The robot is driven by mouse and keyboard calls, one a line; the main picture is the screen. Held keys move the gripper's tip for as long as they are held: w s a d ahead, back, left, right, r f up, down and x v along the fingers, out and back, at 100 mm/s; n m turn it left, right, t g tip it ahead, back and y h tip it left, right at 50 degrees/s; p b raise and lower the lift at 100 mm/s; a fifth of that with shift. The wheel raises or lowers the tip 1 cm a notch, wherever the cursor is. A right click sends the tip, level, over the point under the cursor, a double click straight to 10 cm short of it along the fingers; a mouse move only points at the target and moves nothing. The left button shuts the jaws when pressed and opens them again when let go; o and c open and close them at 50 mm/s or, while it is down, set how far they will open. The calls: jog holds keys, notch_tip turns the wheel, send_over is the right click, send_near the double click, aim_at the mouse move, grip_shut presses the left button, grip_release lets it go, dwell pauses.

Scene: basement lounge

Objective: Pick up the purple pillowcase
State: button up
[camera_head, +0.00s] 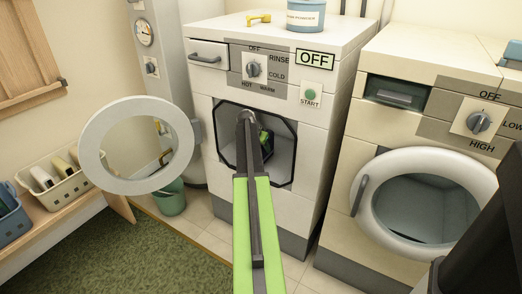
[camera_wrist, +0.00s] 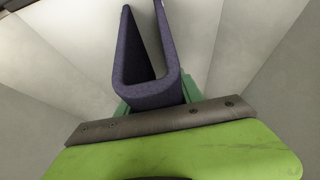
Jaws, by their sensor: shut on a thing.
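In the wrist view, the purple pillowcase (camera_wrist: 148,92) is a dark purple folded cloth shape. It stands up between the green fingers of my gripper (camera_wrist: 155,104), which is shut on it. Pale grey drum walls surround it. My gripper (camera_head: 264,142) shows there as a small green and dark shape inside the drum. The pillowcase cannot be made out in that view.
The open washer door (camera_head: 92,172) swings out left of the opening. A second machine with a shut round door (camera_head: 365,205) stands close on the right. A blue pot (camera_head: 307,17) and a yellow item (camera_head: 258,19) sit on top. Baskets (camera_head: 62,192) line a shelf at left.

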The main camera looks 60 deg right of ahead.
grip_shut()
jog(key=shift+a+r, duration=0.1)
jog(key=shift+r, duration=0.05)
jog(key=shift+a+r+p, duration=0.2)
jog(key=shift+r+p, duration=0.05)
jog(key=shift+p, duration=0.15)
jog(key=a+r+p, duration=0.7)
jog(key=a, duration=0.6)
jog(key=shift+a, duration=0.25)
